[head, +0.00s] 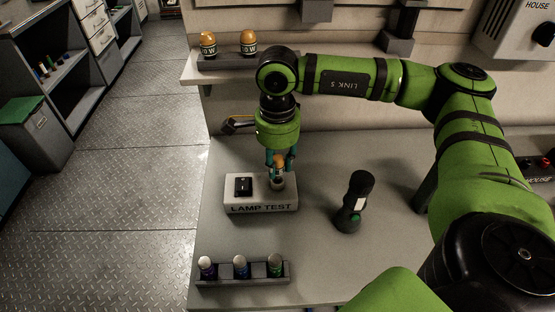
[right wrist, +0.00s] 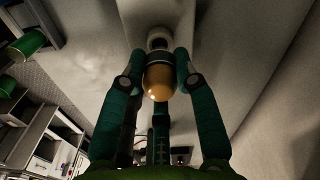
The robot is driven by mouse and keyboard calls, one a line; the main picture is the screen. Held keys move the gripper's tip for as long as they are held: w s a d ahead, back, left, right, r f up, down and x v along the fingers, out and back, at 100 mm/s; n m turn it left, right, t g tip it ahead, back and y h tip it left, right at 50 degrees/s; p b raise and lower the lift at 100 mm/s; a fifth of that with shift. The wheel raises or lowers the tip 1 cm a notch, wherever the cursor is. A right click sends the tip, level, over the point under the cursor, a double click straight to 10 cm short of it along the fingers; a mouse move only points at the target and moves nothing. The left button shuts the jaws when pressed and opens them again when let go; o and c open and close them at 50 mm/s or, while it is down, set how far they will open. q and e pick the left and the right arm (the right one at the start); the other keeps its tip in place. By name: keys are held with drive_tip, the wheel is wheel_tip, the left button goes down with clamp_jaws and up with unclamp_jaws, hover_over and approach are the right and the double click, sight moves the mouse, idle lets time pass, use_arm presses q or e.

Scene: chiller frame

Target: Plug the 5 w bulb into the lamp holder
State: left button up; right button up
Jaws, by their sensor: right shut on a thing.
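My right gripper (head: 280,162) points down over the lamp test box (head: 262,206) and is shut on an orange bulb (head: 279,159). The bulb is upright, right above the lamp holder (head: 277,183) on the right of the box top. In the right wrist view the bulb (right wrist: 161,82) sits between the fingers of the gripper (right wrist: 160,75), in line with the pale round holder (right wrist: 158,38). I cannot tell how far its base is inside the holder. No wattage mark is readable on the held bulb. My left gripper is out of view.
A black switch (head: 243,186) is on the box.

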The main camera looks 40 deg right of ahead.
sight(277, 156)
drive_tip(key=shift+b, duration=0.7)
idle(1.8)
drive_tip(key=shift+f+b, duration=1.45)
drive_tip(key=shift+b, duration=0.1)
drive_tip(key=o, duration=1.1)
drive_tip(key=shift+r, duration=0.1)
drive_tip(key=shift+c, duration=0.2)
wheel_tip(277, 156, up, 11)
drive_tip(key=shift+r, duration=0.5)
drive_tip(key=shift+r, duration=0.1)
